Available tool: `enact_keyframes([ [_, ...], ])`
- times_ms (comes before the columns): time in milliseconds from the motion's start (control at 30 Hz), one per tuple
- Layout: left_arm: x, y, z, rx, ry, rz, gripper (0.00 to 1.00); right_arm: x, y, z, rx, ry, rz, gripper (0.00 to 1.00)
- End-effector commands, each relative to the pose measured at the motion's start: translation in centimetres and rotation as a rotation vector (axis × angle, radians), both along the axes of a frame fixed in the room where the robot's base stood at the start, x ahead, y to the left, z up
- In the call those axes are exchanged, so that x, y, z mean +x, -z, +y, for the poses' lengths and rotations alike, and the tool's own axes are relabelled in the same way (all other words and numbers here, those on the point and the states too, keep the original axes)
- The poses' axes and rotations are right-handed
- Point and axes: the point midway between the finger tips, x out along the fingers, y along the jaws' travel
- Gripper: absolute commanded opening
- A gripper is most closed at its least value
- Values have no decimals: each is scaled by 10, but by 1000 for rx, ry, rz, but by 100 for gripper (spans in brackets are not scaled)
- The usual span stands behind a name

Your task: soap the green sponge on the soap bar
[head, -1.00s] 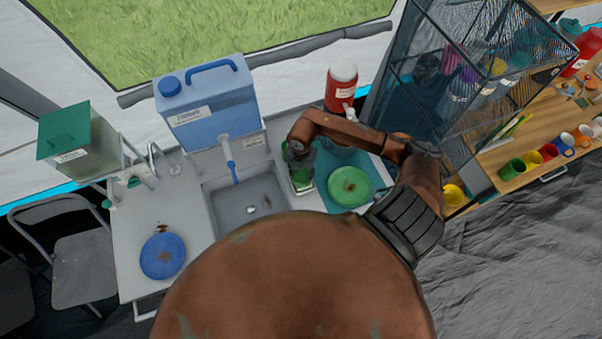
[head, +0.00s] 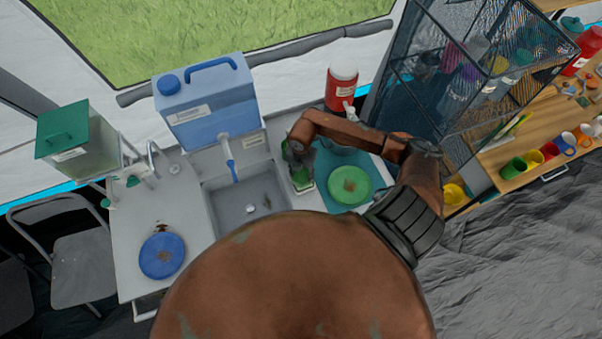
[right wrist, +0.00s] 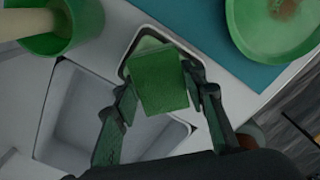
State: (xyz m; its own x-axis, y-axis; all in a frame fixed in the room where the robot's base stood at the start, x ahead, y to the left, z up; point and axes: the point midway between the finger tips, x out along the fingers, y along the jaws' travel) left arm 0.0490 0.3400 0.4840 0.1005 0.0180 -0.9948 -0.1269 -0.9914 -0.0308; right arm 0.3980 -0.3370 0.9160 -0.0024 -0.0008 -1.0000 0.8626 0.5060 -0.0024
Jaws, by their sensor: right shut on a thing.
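My right gripper (right wrist: 165,98) is shut on the green sponge (right wrist: 160,82), a block held between its two fingers. In the right wrist view the sponge is over a small pale-rimmed dish (right wrist: 124,66). A pale green edge, likely the soap bar (right wrist: 149,43), shows in the dish just beyond the sponge. The sponge hides most of the dish, and I cannot tell whether it touches the bar. In the head view my right gripper (head: 298,160) is over the counter just right of the sink, partly hiding the sponge and dish. My left gripper is out of view.
The sink basin (head: 232,212) is left of the dish. A green plate (head: 350,186) lies on a teal mat (head: 324,168) to the right. A green cup (right wrist: 55,30) with a handle in it stands close by. A blue water jug (head: 205,105) and a red-bodied container (head: 341,88) stand behind.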

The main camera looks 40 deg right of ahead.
Motion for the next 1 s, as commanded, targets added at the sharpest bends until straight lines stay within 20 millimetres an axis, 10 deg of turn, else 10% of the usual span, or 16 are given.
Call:
enact_keyframes([
  [1000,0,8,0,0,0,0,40,0,11,0,0,0,0,19],
])
